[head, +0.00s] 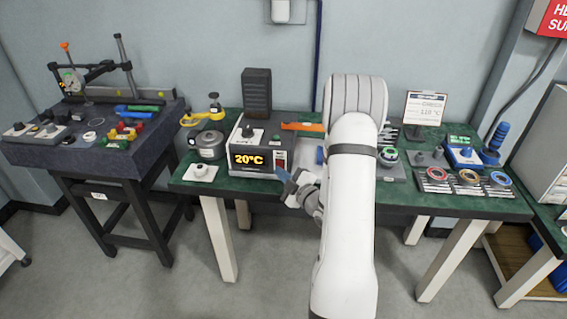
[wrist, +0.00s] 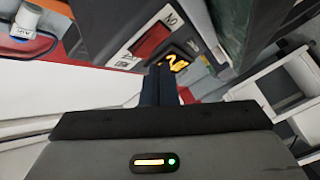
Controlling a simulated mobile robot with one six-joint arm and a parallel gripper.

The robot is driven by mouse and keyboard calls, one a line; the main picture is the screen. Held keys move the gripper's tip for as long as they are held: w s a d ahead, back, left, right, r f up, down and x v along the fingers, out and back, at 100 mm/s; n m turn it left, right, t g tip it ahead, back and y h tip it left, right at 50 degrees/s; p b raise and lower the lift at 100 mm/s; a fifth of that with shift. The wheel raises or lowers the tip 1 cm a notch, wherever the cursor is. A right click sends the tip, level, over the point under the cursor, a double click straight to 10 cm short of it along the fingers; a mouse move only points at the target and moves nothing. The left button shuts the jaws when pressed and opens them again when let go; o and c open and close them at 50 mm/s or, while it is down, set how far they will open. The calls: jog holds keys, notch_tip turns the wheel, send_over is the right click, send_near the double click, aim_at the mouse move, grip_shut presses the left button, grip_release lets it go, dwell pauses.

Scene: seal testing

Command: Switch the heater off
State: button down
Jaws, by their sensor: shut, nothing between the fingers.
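The heater (head: 262,141) is a grey box on the green bench, with an orange display reading 20°C (head: 248,159). A red rocker switch (head: 281,159) sits at the right of its front panel. In the wrist view the red switch (wrist: 152,42) has a white label on each side, one apparently reading ON. I cannot tell which way the rocker is pressed. My gripper (head: 283,176) is shut and empty, just below the switch in the head view. In the wrist view its closed dark fingers (wrist: 160,74) point at the panel near the switch, hiding part of it; contact is unclear.
A round grey pot (head: 209,147) and a yellow tool (head: 202,113) stand left of the heater. An orange-handled tool (head: 302,127) lies behind its right side. Tape rings and small tools crowd the bench's right part. My arm hides the bench middle.

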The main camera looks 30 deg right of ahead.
jog(key=shift+w, duration=0.1)
dwell(0.7)
jog(key=shift+w+d+b, duration=0.2)
jog(key=shift+w+b, duration=0.05)
jog(key=shift+b, duration=0.2)
jog(key=shift+w, duration=0.1)
jog(key=shift+w+d+r+b, duration=0.1)
jog(key=shift+w+d+b, duration=0.15)
jog(key=shift+b, duration=0.05)
dwell(0.4)
jog(key=shift+s+a+b, duration=0.45)
jog(key=shift+s+b, duration=0.15)
jog(key=shift+s, duration=0.05)
